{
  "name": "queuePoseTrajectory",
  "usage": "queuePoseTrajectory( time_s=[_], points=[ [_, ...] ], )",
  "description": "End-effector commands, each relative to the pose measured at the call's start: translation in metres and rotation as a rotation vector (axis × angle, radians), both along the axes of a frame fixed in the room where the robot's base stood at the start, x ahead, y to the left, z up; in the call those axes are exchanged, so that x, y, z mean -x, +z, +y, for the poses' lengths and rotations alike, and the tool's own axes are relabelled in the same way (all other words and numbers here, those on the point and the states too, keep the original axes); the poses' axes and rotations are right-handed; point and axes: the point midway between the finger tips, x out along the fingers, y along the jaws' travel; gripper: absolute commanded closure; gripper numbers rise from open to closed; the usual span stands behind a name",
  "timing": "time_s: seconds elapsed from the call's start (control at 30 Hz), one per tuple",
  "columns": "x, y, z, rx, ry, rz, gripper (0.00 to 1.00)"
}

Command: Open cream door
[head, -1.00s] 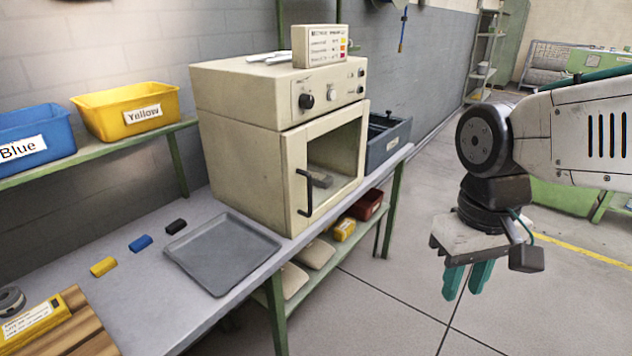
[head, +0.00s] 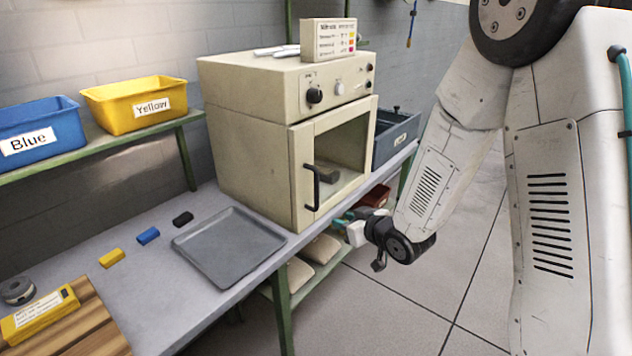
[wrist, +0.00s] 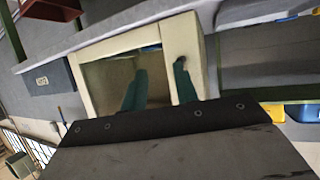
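The cream door (head: 299,165) with a glass window is on the front of a cream oven (head: 243,145) on the bench. It looks shut. Its black vertical bar handle (head: 317,188) is on the left side in the head view. My gripper (head: 345,217) is in front of the door's lower edge, right of the handle in the picture and apart from it. In the wrist view, my teal fingers (wrist: 161,88) are spread apart and empty, overlapping the door frame (wrist: 108,48) and window. The dark handle (wrist: 179,64) shows at the right finger's tip, partly hidden; contact cannot be told.
A grey tray (head: 228,270) lies on the bench left of the oven, near small coloured blocks. A dark blue drawer box (head: 396,138) stands right of the oven. A lower shelf holds bags and a red bin (head: 376,196). Floor in front is free.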

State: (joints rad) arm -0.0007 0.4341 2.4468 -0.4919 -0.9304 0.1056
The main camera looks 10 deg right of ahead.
Motion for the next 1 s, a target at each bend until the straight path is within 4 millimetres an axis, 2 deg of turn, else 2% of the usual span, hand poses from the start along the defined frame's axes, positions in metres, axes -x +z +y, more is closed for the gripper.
queuePoseTrajectory(
  time_s=[0.13,0.2,0.3,0.47,0.8,1.0],
  points=[
    [-0.009,0.048,0.019,-0.124,0.071,-0.218,0.71],
    [-0.009,0.063,0.024,-0.164,0.089,-0.283,0.71],
    [-0.008,0.076,0.027,-0.200,0.102,-0.335,0.71],
    [-0.019,0.081,0.034,-0.212,0.106,-0.352,0.71],
    [-0.064,0.080,0.060,-0.211,0.103,-0.350,0.71],
    [-0.075,0.080,0.066,-0.210,0.102,-0.349,0.71]
  ],
)
